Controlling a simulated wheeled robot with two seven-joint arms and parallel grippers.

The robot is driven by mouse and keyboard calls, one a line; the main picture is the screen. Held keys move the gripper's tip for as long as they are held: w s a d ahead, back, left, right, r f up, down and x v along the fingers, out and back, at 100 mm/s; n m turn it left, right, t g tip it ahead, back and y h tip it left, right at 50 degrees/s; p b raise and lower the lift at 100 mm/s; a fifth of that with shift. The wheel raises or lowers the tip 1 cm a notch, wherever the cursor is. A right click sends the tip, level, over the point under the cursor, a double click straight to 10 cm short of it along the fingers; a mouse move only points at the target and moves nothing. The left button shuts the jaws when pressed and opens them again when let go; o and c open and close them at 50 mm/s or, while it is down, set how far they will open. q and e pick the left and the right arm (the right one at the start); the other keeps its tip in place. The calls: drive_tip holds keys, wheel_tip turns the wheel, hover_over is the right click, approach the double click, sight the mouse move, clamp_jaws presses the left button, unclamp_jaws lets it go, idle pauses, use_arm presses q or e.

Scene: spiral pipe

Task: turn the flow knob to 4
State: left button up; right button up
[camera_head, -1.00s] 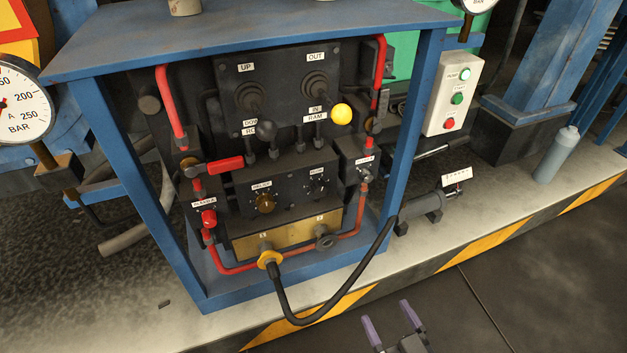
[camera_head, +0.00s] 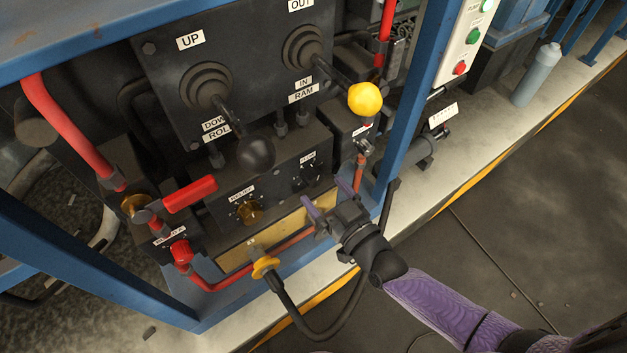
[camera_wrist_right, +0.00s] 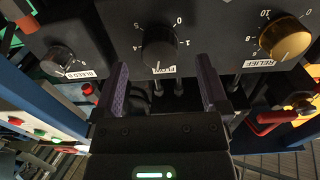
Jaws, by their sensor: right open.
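The black flow knob (camera_wrist_right: 160,47) is in the upper middle of the right wrist view, with its FLOW label and scale numbers around it; a pale mark seems to point toward the label. In the head view the knob (camera_head: 313,176) sits on the dark panel, small and partly unclear. My right gripper (camera_head: 328,193) is open and empty just in front of the panel, close to the knob. In the wrist view its purple fingers (camera_wrist_right: 163,90) stand apart on either side below the knob, not visibly touching it. My left gripper is out of view.
The brass relief knob (camera_head: 249,211) sits left of the flow knob. The yellow-ball lever (camera_head: 366,99) and black-ball lever (camera_head: 256,154) project above. A blue frame post (camera_head: 412,105) stands right of the panel; a black hose (camera_head: 335,320) loops below.

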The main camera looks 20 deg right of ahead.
sight(317, 182)
drive_tip(key=shift+b+x, duration=0.35)
drive_tip(key=shift+x, duration=1.2)
drive_tip(key=c, duration=1.3)
